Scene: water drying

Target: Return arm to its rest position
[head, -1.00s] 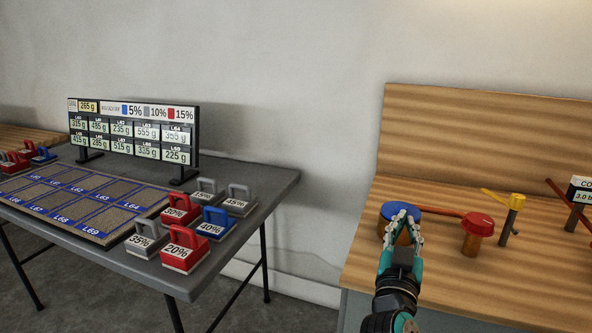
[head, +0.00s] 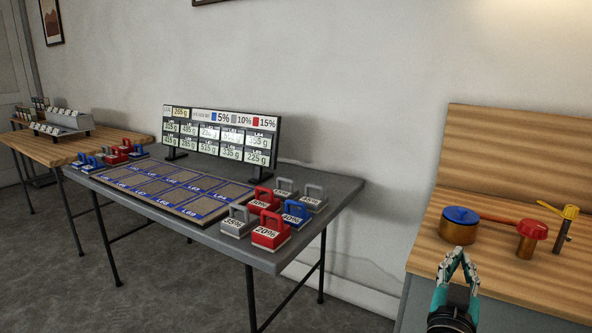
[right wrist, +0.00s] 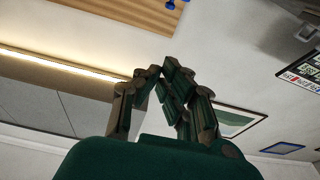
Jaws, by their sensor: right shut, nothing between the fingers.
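My right gripper (head: 458,258) is at the lower right of the head view, in front of the wooden workbench's near edge. Its teal fingers point up and meet at the tips, with nothing between them. In the right wrist view the shut fingers (right wrist: 165,72) show against wall and ceiling, clear of any object. My left gripper is in neither view.
The wooden workbench (head: 421,252) bears a blue-topped pot (head: 459,232), a red-topped pot (head: 528,243) and a yellow-topped valve (head: 563,236). The grey table (head: 345,187) holds several red, grey and blue weights, a gridded mat and a display board (head: 222,133). A gap separates the tables.

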